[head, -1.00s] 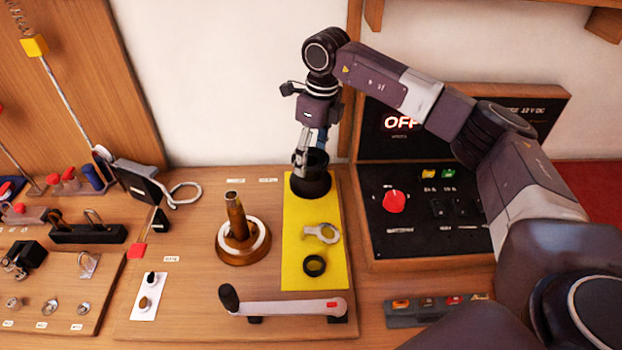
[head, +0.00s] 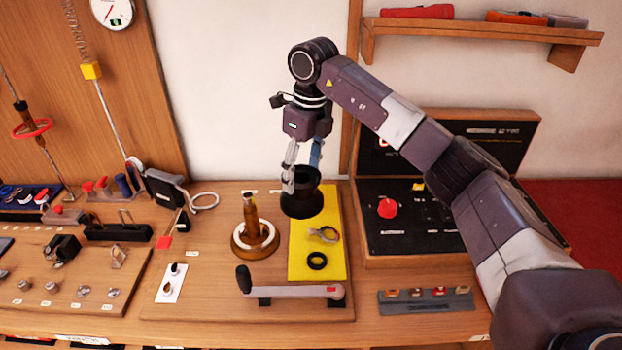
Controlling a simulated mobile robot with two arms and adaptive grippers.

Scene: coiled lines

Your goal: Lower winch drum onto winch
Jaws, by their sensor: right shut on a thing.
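The winch drum (head: 302,197) is a black, flared, hollow cylinder. My right gripper (head: 302,180) is shut on its upper rim and holds it upright, at the left side of the yellow mat, with its lower flange seemingly above the mat. The winch (head: 254,243) is a bronze base with a pale ring and an upright brown spindle, left of the mat and left of the drum. The drum is apart from the spindle. My left gripper is not in view.
A yellow mat (head: 332,262) bears a metal ring piece (head: 324,234) and a black ring (head: 317,261). A winch handle (head: 290,291) lies in front. A switch panel (head: 420,228) stands right. A white plate with black fittings (head: 171,283) is left of the handle.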

